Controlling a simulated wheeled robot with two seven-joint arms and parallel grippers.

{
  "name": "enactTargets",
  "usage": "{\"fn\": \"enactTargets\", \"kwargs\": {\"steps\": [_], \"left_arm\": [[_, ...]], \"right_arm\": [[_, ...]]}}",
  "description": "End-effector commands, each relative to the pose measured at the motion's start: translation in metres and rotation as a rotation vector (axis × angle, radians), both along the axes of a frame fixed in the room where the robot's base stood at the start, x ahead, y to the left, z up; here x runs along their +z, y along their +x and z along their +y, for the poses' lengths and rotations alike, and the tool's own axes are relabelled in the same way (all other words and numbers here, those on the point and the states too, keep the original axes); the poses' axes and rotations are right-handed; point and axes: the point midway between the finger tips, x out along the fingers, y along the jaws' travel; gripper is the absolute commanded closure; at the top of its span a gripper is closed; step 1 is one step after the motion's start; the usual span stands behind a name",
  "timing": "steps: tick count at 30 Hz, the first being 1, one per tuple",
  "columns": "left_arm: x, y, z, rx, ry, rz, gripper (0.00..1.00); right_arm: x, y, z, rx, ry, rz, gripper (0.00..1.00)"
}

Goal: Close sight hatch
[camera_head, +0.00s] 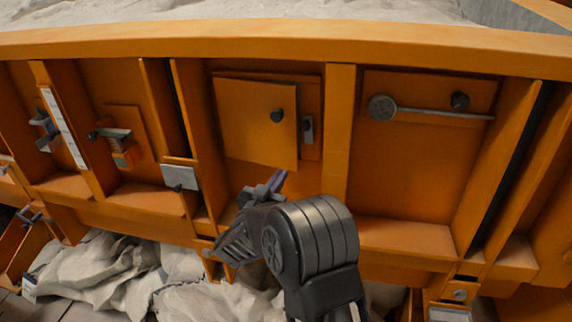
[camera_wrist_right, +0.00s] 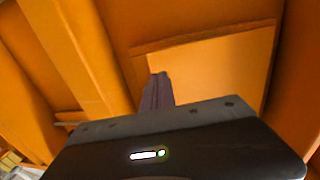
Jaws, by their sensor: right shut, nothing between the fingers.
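A small grey latch (camera_head: 308,130) is on the plate just right of the door. My right gripper (camera_head: 279,180) is shut and empty, its purple fingers just below the door's lower right edge. In the right wrist view the fingers (camera_wrist_right: 158,80) show in front of the orange door (camera_wrist_right: 220,65); contact cannot be told. My left gripper is not in view.
Upright orange ribs (camera_head: 338,130) divide the wall into bays. The right bay has a long grey lever (camera_head: 440,113) with a round pivot. Left bays hold small fittings (camera_head: 115,137). A thick top rail (camera_head: 290,45) borders the sand above. Grey-white sand (camera_head: 100,275) lies below.

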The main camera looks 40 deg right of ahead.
Motion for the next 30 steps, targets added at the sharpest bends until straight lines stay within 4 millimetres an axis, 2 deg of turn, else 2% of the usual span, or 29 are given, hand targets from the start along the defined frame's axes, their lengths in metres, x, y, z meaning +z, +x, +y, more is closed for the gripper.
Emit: {"fn": "enactTargets", "kwargs": {"steps": [3,7,20,23,30], "left_arm": [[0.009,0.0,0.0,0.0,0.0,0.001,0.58],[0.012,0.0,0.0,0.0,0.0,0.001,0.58],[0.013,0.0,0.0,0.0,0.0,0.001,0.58],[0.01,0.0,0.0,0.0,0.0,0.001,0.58],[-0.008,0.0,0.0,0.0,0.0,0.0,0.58]], "right_arm": [[0.006,0.008,-0.02,-0.005,-0.003,0.001,1.0],[0.008,0.015,-0.033,-0.002,-0.001,0.0,1.0],[0.007,0.019,-0.039,0.0,0.0,0.0,1.0],[0.007,0.019,-0.042,0.007,-0.001,0.0,1.0],[0.01,0.029,-0.072,0.092,-0.011,0.012,1.0]]}}
